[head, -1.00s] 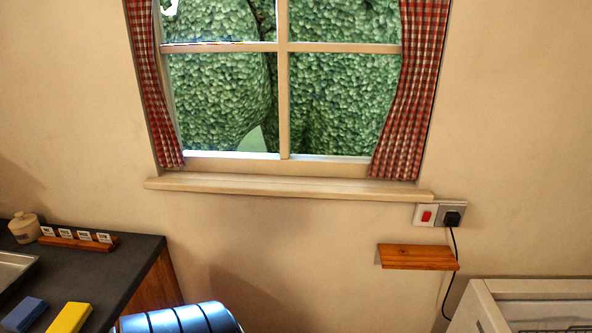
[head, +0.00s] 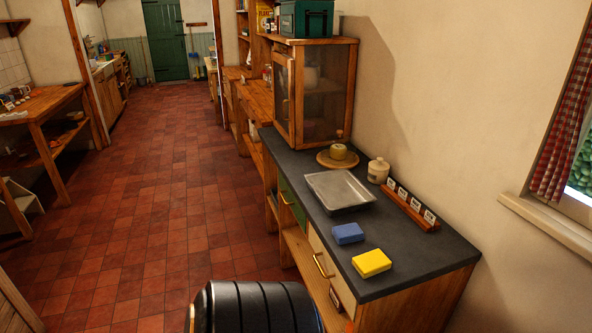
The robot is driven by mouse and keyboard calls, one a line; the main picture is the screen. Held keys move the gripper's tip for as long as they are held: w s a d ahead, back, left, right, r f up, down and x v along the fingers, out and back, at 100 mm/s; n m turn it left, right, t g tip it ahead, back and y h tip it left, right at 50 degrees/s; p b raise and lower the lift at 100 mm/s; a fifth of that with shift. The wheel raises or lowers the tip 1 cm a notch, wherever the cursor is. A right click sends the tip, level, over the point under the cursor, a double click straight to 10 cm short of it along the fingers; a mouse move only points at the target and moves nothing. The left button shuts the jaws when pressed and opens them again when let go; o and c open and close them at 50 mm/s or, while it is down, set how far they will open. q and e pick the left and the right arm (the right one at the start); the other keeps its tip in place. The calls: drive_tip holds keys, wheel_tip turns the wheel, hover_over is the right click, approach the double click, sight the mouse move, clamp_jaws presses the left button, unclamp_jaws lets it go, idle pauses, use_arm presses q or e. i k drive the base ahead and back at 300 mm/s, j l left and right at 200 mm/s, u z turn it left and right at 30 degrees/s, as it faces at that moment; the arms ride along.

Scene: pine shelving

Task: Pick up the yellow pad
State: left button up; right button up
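The yellow pad (head: 371,263) lies flat on the dark countertop (head: 400,282), close to its front edge and near the right end. A blue pad (head: 347,233) lies just behind it, apart from it. Neither of my grippers shows in the head view. A black ribbed part of my own body is at the bottom middle, below and left of the yellow pad.
A metal tray (head: 338,190), a lidded jar (head: 378,170) and a wooden card rack (head: 411,207) stand on the counter. A mesh-door cabinet (head: 316,95) stands at its far end. The red tiled floor (head: 160,200) left of the counter is clear.

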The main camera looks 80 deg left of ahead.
sight(371, 264)
drive_tip(key=u, duration=1.8)
drive_tip(key=z, duration=3)
drive_tip(key=u, duration=3)
drive_tip(key=i+j+z, duration=0.1)
drive_tip(key=i+z, duration=0.25)
drive_tip(key=i, duration=0.7)
